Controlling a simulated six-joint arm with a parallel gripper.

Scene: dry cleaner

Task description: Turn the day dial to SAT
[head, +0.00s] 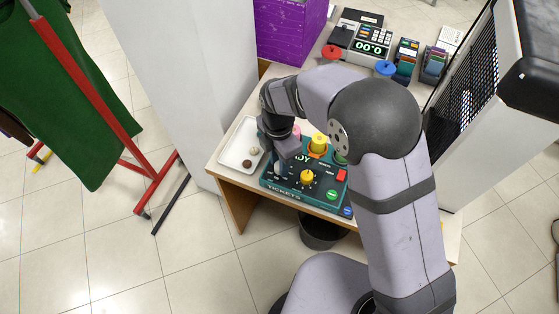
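A teal ticket machine (282,186) marked TICKETS stands on the counter. A yellow knob (307,177) with small marks around it sits on its top panel. A pale grey rounded part, perhaps another knob, shows at the panel's left, right under my gripper (280,160). The day names are too small to read, so I cannot tell which knob is the day dial or where it points. My gripper points down over the panel's left part, left of the yellow knob. Its fingertips are mostly hidden, and I cannot tell whether they touch anything. My arm covers part of the machine's back and display.
A white tray (230,158) with small round items lies left of the machine. Yellow (319,141) and pink (298,131) pieces stand behind it. Red (341,175) and green (332,195) buttons are at its right.

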